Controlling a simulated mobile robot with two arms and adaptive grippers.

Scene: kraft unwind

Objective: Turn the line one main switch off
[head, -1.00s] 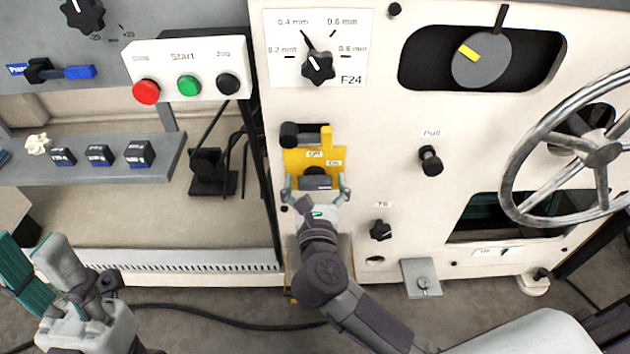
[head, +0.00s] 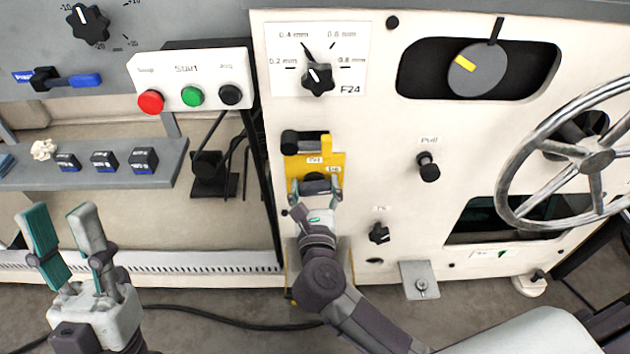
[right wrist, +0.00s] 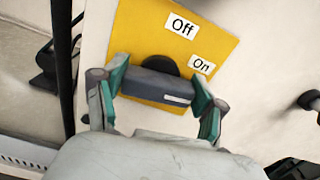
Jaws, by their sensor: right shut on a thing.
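The main switch is a dark grey handle on a yellow plate (head: 334,164) with "Off" and "On" labels, on the cream machine panel. In the right wrist view the handle (right wrist: 155,87) lies nearly level, its right end with a white mark below the "On" label; the "Off" label is above it. My right gripper (head: 315,193) is shut on the handle, with one finger at each end, as the right wrist view (right wrist: 160,92) shows. A black round hub shows behind the handle. My left gripper (head: 62,225) is open and empty at the lower left.
A black knob and yellow bracket (head: 324,141) sit just above the switch. A box with red, green and black buttons (head: 193,96) is at upper left.

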